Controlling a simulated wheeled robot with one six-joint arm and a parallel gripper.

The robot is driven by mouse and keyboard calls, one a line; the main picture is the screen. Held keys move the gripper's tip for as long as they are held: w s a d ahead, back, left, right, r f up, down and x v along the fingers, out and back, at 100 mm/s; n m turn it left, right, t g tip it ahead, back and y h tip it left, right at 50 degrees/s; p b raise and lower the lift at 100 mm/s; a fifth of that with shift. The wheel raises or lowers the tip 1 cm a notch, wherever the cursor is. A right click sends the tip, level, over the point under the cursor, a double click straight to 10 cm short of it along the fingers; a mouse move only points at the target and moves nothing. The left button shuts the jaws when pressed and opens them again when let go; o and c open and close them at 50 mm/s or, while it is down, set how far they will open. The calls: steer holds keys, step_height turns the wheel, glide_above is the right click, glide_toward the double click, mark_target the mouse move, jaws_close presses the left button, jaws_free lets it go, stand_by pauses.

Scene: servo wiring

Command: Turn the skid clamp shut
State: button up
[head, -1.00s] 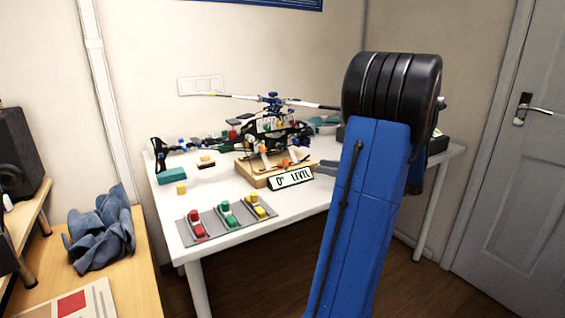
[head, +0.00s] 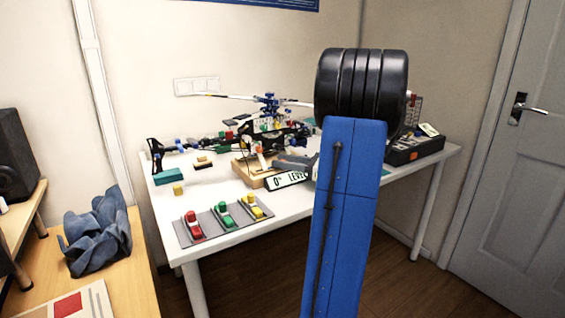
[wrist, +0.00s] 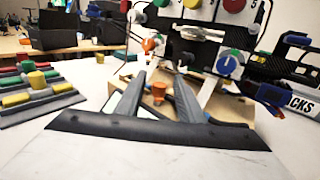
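The skid clamp appears to be the orange knob (wrist: 158,91) on the wooden stand (wrist: 234,108) under the helicopter in the wrist view. My gripper (wrist: 161,78) is open, with a finger on each side of the knob in the picture. I see a gap at both sides and cannot tell how near the knob is in depth. A second orange piece (wrist: 149,45) stands farther back. In the head view, my gripper (head: 292,163) is over the wooden stand (head: 246,181) beside the model helicopter (head: 272,122) and hides the knob.
A "0° LEVEL" sign (head: 286,181) stands at the stand's front. A grey tray (head: 206,234) with red, green and yellow pieces lies at the front left. A teal block (head: 169,176) and a yellow block (head: 178,189) lie behind it. A black box (head: 416,149) sits at right.

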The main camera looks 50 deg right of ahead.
steer(key=shift+w+a, duration=0.1)
steer(key=shift+w, duration=0.15)
jaws_close()
steer(key=shift+h, duration=0.3)
steer(key=m+h, duration=0.2)
steer(key=h, duration=0.1)
steer(key=m+t+h, duration=0.1)
steer(key=m+h, duration=0.1)
steer(key=h, duration=0.1)
steer(key=shift+a+m+t, duration=0.15)
steer(key=shift+m+t, duration=0.15)
steer(key=shift+m+g+h, duration=0.35)
steer(key=shift+m+h, duration=0.85)
steer(key=shift+h, duration=0.75)
steer(key=shift+m+g+h, duration=0.35)
steer(key=shift+m+h, duration=0.85)
steer(key=shift+h, duration=0.75)
steer(key=shift+m+h, duration=0.3)
steer(key=shift+h, duration=0.1)
